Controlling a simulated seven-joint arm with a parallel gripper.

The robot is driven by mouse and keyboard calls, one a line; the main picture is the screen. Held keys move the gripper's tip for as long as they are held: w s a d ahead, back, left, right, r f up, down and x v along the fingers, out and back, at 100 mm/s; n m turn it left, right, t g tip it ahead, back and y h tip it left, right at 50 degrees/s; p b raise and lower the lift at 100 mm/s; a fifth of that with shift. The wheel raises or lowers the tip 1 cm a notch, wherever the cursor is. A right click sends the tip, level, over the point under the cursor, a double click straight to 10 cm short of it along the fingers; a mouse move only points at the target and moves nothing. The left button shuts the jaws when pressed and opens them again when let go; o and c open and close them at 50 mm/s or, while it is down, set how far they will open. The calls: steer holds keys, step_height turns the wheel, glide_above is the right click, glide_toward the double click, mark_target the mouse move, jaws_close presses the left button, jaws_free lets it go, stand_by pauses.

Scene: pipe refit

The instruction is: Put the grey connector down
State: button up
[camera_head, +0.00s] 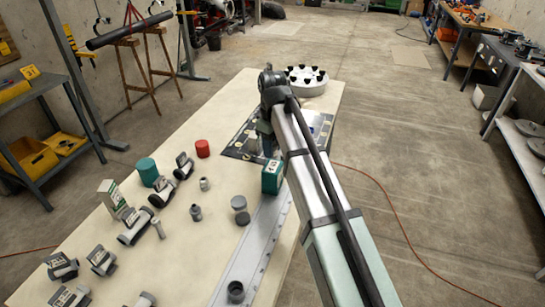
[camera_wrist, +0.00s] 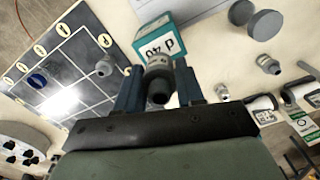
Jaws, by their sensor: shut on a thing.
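In the wrist view, my gripper (camera_wrist: 158,84) is shut on a grey connector (camera_wrist: 158,90), a short ring-ended piece held between the two fingertips. In the head view my gripper (camera_head: 266,146) is over the near right part of the dark board, and the connector in it cannot be made out. The board (camera_head: 237,152) has a pale grid and small yellow round marks; it also shows in the wrist view (camera_wrist: 66,60). Another small grey fitting (camera_wrist: 104,67) stands on it. A teal box (camera_head: 272,178) with a white label is close beside the gripper; the wrist view also shows it (camera_wrist: 150,22).
A white round holder with black cups (camera_head: 307,88) is at the table's far end. Several grey fittings, a teal cylinder (camera_head: 147,171) and a red cylinder (camera_head: 203,149) stand left. A long pale strip (camera_head: 247,256) runs along the right. The table's middle left has free room.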

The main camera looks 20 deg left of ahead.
steer(key=shift+f, duration=2.1)
steer(key=shift+f, duration=0.15)
steer(key=o, duration=1)
step_height(320, 180, up, 11)
steer(key=shift+f, duration=0.1)
steer(key=shift+r, duration=0.75)
steer(key=shift+o, duration=0.6)
